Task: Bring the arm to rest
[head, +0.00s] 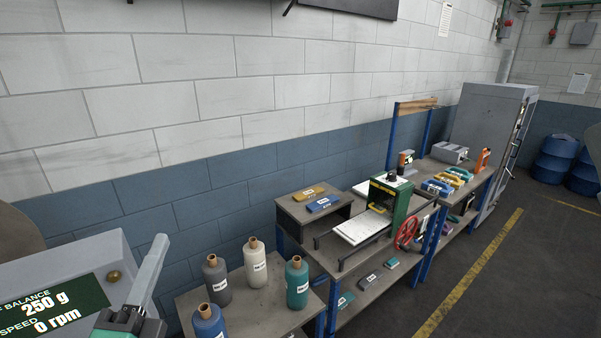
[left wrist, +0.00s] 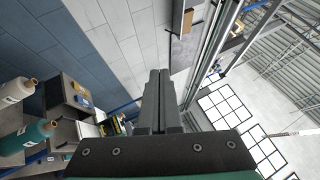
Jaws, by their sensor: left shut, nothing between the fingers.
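My left gripper (head: 160,242) shows at the lower left of the head view, its grey fingers pointing up beside a grey box with a display (head: 40,308). In the left wrist view the two dark fingers of the left gripper (left wrist: 159,75) lie together, shut and empty. Nothing touches the fingertips there. The gap between the gripper and the display box is hard to judge. My right gripper does not show in either view.
Beyond are a green machine (head: 385,195) with a red handwheel (head: 407,232), a grey cabinet (head: 490,125) and blue drums (head: 556,158). The right floor is open.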

